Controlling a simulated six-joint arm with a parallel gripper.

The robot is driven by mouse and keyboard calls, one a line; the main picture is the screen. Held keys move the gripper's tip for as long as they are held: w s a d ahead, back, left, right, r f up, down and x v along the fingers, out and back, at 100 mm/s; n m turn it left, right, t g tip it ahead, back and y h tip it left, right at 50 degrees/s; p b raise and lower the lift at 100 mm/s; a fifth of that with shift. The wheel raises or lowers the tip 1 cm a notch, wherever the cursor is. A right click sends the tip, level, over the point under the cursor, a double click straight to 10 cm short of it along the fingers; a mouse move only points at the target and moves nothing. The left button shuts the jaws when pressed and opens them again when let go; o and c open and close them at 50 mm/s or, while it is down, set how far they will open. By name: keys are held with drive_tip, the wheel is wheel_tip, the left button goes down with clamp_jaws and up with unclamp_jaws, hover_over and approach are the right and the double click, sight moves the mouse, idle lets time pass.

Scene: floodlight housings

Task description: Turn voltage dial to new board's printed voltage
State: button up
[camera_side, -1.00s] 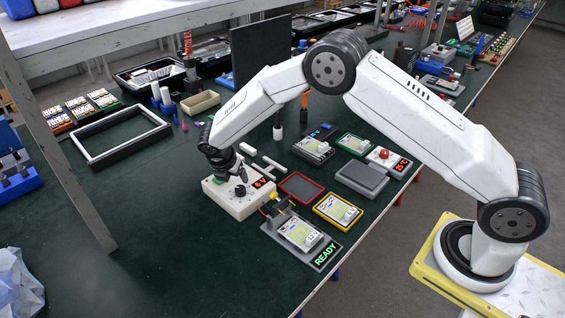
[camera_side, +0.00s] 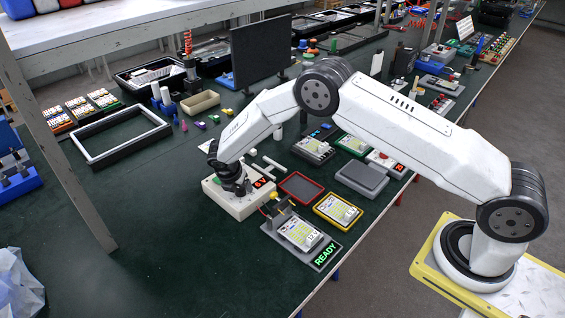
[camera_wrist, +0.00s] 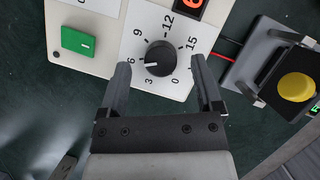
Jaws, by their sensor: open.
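The white power supply box (camera_side: 240,205) carries a black voltage dial (camera_wrist: 160,58) ringed by numbers 0 to 15. In the wrist view the dial's white mark points close to 6, and in the side view the red display (camera_side: 263,182) reads 6 V. My gripper (camera_wrist: 160,65) is open, with one finger on each side of the dial and gaps between. In the side view my gripper hides the dial. A board (camera_side: 297,231) lies in the grey test fixture (camera_side: 326,258), which shows READY; its small print seems to read 12, though it is blurred.
A green switch (camera_wrist: 77,41) sits left of the dial. The yellow probe knob (camera_wrist: 296,87) stands right of the box. A red tray (camera_side: 301,187), a yellow-framed board (camera_side: 338,210) and a grey pad (camera_side: 362,180) lie nearby. The mat's front left is clear.

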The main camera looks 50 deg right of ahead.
drive_tip(key=shift+w+d+f, duration=0.1)
drive_tip(key=shift+d+f, duration=0.15)
drive_tip(key=shift+f, duration=0.3)
clamp_jaws()
